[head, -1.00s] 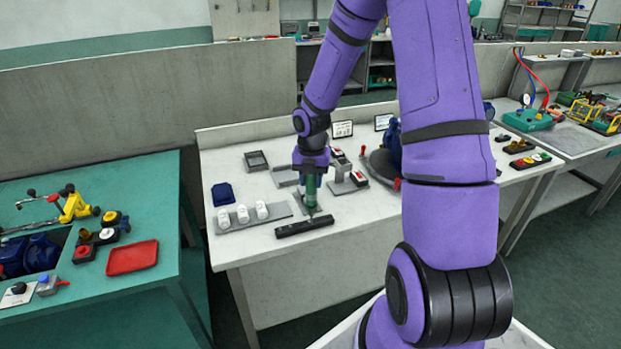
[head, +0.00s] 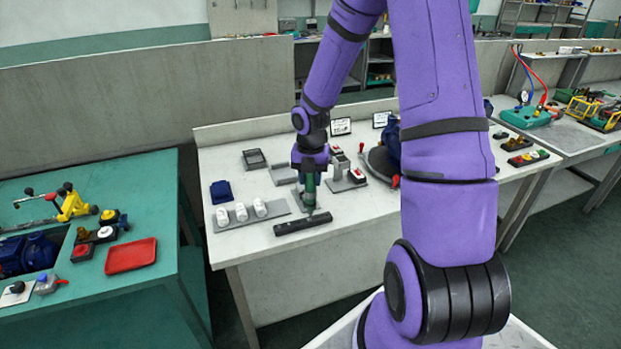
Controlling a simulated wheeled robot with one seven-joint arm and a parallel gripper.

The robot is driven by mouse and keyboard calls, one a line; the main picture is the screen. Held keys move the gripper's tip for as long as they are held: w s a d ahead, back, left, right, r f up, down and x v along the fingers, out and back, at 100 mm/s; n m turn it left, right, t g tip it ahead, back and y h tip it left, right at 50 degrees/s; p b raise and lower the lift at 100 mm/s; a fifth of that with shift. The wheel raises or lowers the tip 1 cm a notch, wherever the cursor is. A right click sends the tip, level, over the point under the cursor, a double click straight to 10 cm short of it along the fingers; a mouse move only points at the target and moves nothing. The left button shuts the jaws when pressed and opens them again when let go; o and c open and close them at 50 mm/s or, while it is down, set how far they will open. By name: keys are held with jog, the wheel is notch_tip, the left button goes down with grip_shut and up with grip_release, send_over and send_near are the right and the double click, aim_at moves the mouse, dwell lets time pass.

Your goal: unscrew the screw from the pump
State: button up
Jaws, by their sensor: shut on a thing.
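My gripper (head: 310,174) is over the front of the white bench, pointing down. It is shut on a green-handled tool (head: 310,187), which looks like a screwdriver held upright. The tool's lower end is at or just above a long black block (head: 303,223) near the bench's front edge; I cannot tell whether they touch. A dark blue body, possibly the pump (head: 391,137), stands at the back right of the bench, partly hidden by my arm. I cannot make out a screw anywhere.
Left of my gripper on the white bench (head: 355,213) are a grey plate (head: 240,224) with white pieces, a blue piece (head: 221,192) and a dark tray (head: 254,159). A red-buttoned box (head: 356,175) is close on the right. A red tray (head: 131,256) lies on the teal bench.

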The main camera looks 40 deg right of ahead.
jog(key=shift+r, duration=1.45)
jog(key=shift+r, duration=2)
jog(key=shift+d, duration=0.1)
